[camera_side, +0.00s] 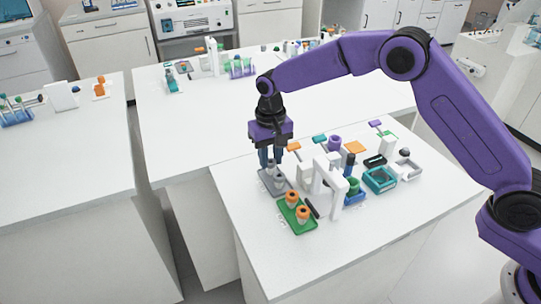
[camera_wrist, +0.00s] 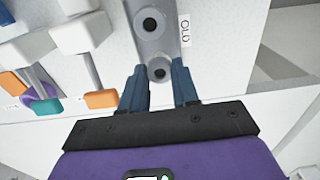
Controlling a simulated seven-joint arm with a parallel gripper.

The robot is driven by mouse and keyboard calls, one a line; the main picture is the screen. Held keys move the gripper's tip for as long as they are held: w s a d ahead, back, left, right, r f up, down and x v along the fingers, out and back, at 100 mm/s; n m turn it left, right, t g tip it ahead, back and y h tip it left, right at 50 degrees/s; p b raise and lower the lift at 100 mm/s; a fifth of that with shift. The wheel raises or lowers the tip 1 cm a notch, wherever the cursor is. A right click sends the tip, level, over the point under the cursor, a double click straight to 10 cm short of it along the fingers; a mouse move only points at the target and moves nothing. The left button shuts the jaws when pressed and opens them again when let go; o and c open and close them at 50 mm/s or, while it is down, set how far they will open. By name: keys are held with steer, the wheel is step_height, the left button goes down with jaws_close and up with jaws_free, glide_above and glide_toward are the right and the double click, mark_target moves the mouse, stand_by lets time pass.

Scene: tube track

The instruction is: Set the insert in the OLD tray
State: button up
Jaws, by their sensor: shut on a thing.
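The OLD tray (camera_wrist: 150,50) is a grey plate beside a white label (camera_wrist: 185,30) reading OLD; in the side view the grey tray (camera_side: 266,187) is at the near left of the workbench. My gripper (camera_side: 270,160) points down over its far end. In the wrist view the fingers (camera_wrist: 160,92) are shut on a grey round insert (camera_wrist: 160,70) with a dark hole in its top. A second grey piece with a dark hole (camera_wrist: 149,24) is at the tray's other end. I cannot tell whether the held insert touches the tray.
A green tray (camera_side: 288,222) with two orange-topped pieces (camera_side: 303,213) lies just in front. A white arch-shaped stand (camera_side: 328,180) is close on the right, with a teal box (camera_side: 380,180) beyond. The bench edge is close on the left.

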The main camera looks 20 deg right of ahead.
steer(key=shift+f, duration=0.1)
steer(key=o, duration=0.9)
step_height(320, 180, up, 17)
steer(key=shift+r, duration=0.2)
stand_by(0.4)
stand_by(0.6)
